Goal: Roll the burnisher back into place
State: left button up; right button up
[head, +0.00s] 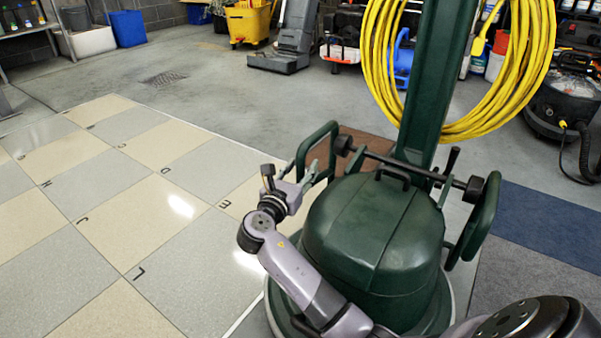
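The burnisher (365,235) is a dark green machine with a rounded hood, standing upright in front of me. Its green column (436,85) rises at the back and a yellow cable (540,60) hangs coiled on it. It has a loop handle (303,150) on its left and another loop handle (487,215) on its right.
A checkered tile floor panel (130,205) with letters lies to the left. A blue mat (545,230) lies to the right, near a black vacuum (562,105). A yellow mop bucket (248,22) and a grey machine (290,45) stand at the back. Bare concrete lies between.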

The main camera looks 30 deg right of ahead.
jog(key=shift+c, duration=0.5)
grip_shut()
dwell(0.3)
